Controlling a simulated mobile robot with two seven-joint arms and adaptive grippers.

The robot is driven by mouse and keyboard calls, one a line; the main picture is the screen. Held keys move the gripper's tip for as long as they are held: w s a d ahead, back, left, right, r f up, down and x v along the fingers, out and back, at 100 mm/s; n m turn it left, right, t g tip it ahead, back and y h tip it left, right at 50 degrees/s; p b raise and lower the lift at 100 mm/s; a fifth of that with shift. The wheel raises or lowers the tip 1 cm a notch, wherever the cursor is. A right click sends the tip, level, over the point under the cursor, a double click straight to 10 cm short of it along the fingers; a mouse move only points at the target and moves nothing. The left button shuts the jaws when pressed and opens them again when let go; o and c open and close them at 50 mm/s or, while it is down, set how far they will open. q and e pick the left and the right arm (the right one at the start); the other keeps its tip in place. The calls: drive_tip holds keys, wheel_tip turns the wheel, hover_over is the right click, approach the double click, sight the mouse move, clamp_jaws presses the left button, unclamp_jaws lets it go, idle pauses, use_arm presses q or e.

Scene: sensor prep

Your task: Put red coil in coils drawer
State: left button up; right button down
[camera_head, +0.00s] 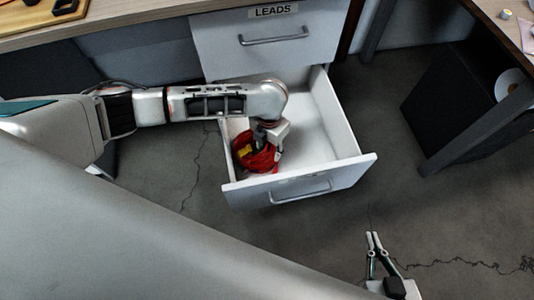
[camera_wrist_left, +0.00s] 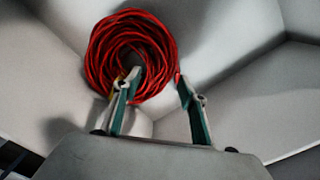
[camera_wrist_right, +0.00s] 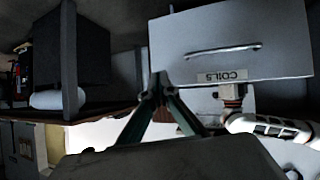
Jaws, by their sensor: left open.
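The red coil (camera_head: 262,161), with a yellow patch, lies inside the open drawer (camera_head: 346,142), in its front left corner. In the right wrist view the drawer's front (camera_wrist_right: 195,70) bears an upside-down COILS label. My left gripper (camera_head: 259,146) reaches down into the drawer at the coil. In the left wrist view the coil (camera_wrist_left: 104,48) rests on the drawer floor. The left gripper's fingers (camera_wrist_left: 158,78) are apart, one overlapping the coil and one at its right edge. My right gripper (camera_head: 374,236) is outside the drawer, fingertips together and empty, also in the right wrist view (camera_wrist_right: 160,82).
A closed drawer labelled LEADS (camera_head: 270,44) is above the open one. A wooden worktop (camera_head: 130,22) runs along the top left. A dark box (camera_head: 445,95) stands under a table at the right.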

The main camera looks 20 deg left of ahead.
use_arm(q)
wheel_tip(320, 180, up, 8)
drive_tip(key=p, duration=0.2)
use_arm(e)
drive_tip(key=shift+s+d+f+g+h, duration=0.2)
drive_tip(key=shift+s+d+f, duration=0.2)
drive_tip(key=shift+d, duration=0.15)
drive_tip(key=shift+s+d+f+g+h, duration=0.1)
drive_tip(key=shift+s+d+f+g, duration=0.1)
drive_tip(key=shift+s+d+f, duration=0.25)
drive_tip(key=shift+w, duration=0.1)
drive_tip(key=shift+r, duration=0.1)
